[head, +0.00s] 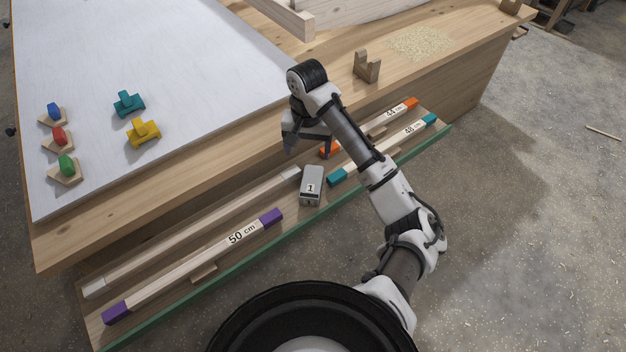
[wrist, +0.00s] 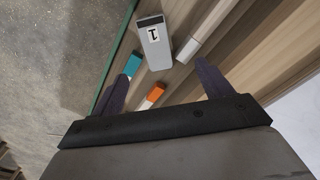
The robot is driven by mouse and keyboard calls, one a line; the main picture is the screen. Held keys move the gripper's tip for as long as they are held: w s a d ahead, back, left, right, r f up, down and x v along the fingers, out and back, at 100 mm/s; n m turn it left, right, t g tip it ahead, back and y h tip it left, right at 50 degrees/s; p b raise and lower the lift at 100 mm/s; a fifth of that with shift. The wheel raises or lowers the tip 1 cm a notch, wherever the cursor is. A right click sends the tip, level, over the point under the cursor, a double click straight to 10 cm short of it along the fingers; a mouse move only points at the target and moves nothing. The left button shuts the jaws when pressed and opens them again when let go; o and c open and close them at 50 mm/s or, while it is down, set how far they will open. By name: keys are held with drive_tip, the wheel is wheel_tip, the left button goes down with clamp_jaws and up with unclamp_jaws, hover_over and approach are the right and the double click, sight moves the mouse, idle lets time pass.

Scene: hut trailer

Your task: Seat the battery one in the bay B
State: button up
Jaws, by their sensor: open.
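Battery one is a grey block (head: 311,184) with a white label reading 1. It lies on the low wooden shelf, between the measuring bars. In the wrist view the battery (wrist: 154,42) is beyond the fingers, near the top middle. My gripper (head: 306,146) is open and empty, above and behind the battery in the head view and apart from it. Both dark fingers show in the wrist view, with the gap between them (wrist: 160,84) clear of the battery. I cannot make out bay B in either view.
The shelf holds a purple-ended 50 cm bar (head: 196,264), a white-ended bar (head: 190,233), a teal-ended bar (head: 385,150) and an orange-ended bar (head: 393,112). The workbench edge (head: 170,192) stands above the shelf. Teal (head: 129,104) and yellow (head: 143,132) clamps sit on the bench.

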drive_tip(key=b, duration=0.3)
hover_over(311, 187)
drive_tip(key=f, duration=0.8)
drive_tip(key=shift+w+a+f, duration=0.1)
drive_tip(key=shift+w+f, duration=0.2)
drive_tip(key=shift+w, duration=0.1)
drive_tip(key=shift+s+f+p, duration=0.2)
drive_tip(key=shift+f, duration=1.15)
drive_tip(key=shift+s+f+p, duration=0.15)
drive_tip(key=shift+f+p, duration=0.05)
drive_tip(key=shift+f, duration=1.1)
drive_tip(key=shift+c, duration=0.2)
drive_tip(key=c, duration=1.3)
drive_tip(key=shift+r, duration=0.1)
